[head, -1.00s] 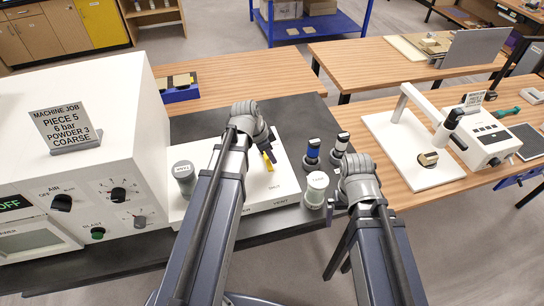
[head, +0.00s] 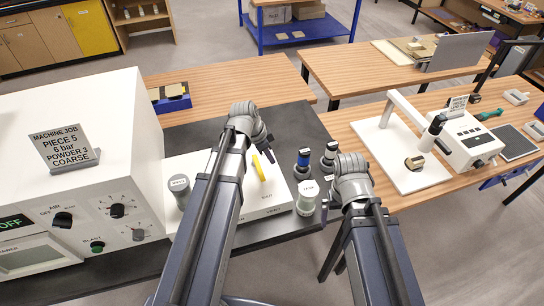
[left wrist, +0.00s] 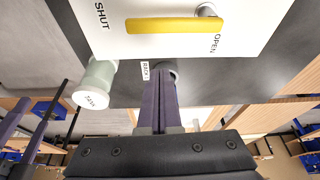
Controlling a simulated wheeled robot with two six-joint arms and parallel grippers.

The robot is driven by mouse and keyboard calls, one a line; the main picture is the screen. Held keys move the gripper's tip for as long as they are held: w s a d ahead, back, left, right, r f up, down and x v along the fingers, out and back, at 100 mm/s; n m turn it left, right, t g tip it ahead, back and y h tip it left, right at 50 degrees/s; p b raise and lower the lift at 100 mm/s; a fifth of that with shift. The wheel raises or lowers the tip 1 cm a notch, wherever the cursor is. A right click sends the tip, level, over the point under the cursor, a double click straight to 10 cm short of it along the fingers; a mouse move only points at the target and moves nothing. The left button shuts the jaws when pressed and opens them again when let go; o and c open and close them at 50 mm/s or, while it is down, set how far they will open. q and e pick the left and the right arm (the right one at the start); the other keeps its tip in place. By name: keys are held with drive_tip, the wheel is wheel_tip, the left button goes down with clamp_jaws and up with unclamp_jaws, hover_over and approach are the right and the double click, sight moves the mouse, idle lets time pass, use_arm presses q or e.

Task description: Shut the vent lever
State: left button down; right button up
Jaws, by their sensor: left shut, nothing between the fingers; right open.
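The yellow vent lever (head: 259,168) sits on top of a white box (head: 285,197) marked VENT and SHUT. In the left wrist view the lever (left wrist: 170,26) lies across the panel, its round pivot (left wrist: 207,10) at the right end. My left gripper (head: 268,152) is shut and empty, beside the lever in the head view. Its purple fingers (left wrist: 164,80) are together and apart from the lever in the wrist view. My right gripper (head: 326,210) is open, right of the white box, its fingers partly hidden.
A grey-capped jar (head: 180,187) stands left of my left arm. A pale jar (head: 307,196), a blue-banded bottle (head: 302,163) and a dark-banded bottle (head: 329,155) stand right of the box. The white cabinet (head: 110,100) fills the left. The dark bench top behind the box is clear.

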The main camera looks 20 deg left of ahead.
wheel_tip(320, 180, up, 5)
drive_tip(key=p, duration=0.3)
drive_tip(key=shift+f+p, duration=0.1)
drive_tip(key=shift+p, duration=0.25)
